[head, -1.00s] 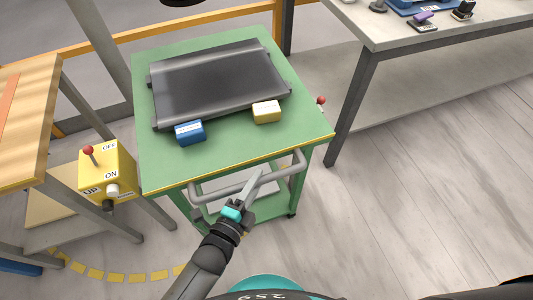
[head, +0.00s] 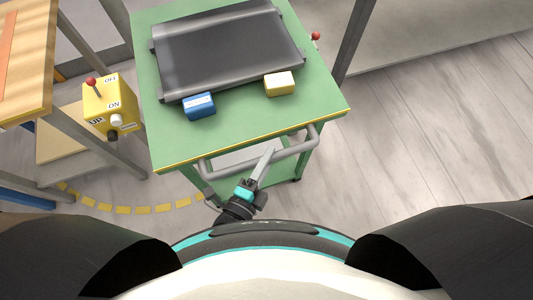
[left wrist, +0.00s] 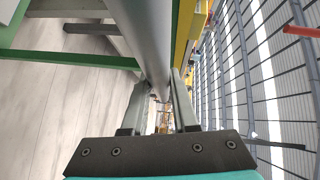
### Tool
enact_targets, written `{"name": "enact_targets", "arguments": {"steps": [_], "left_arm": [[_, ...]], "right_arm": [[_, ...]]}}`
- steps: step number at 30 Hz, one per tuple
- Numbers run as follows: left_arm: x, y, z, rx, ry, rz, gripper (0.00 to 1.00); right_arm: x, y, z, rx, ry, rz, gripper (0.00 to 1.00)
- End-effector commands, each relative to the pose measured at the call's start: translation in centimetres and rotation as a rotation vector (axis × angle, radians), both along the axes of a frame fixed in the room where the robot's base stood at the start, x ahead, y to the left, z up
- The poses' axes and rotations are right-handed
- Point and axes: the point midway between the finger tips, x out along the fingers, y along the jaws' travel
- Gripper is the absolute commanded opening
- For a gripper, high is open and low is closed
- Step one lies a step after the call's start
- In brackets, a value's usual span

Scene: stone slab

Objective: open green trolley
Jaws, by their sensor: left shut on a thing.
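The green trolley (head: 240,132) stands in front of me, with a yellow front edge and a grey bar handle (head: 222,171) below it. My left gripper (head: 266,160) is at the middle of the handle, shut on the bar. In the left wrist view the grey handle (left wrist: 150,35) runs between the two fingers of the left gripper (left wrist: 158,88). My right gripper is not in view.
A dark conveyor-like tray (head: 225,50), a blue block (head: 199,106) and a yellow block (head: 279,84) lie on the trolley top. A yellow switch box (head: 108,104) stands at left by a wooden table (head: 28,60). Floor at right is clear.

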Motion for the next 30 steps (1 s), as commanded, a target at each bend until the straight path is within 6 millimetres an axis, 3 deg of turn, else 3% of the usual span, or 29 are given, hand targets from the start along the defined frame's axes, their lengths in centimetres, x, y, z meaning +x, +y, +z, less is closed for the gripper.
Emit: {"name": "enact_targets", "arguments": {"steps": [6,7,15,23,30], "left_arm": [[0.1,0.1,-0.2,0.003,0.006,0.003,0.00],[0.1,0.1,-0.2,0.004,0.006,0.003,0.28],[0.1,0.1,-0.1,0.003,0.003,0.003,0.57],[0.0,0.2,0.0,0.002,0.001,0.003,0.57],[-2.7,1.6,0.4,0.004,0.005,0.003,0.57]], "right_arm": [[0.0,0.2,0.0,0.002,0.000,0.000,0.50],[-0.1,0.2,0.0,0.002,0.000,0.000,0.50],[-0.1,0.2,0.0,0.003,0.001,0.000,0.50],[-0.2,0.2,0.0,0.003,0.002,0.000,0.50],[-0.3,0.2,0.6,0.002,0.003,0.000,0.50]]}}
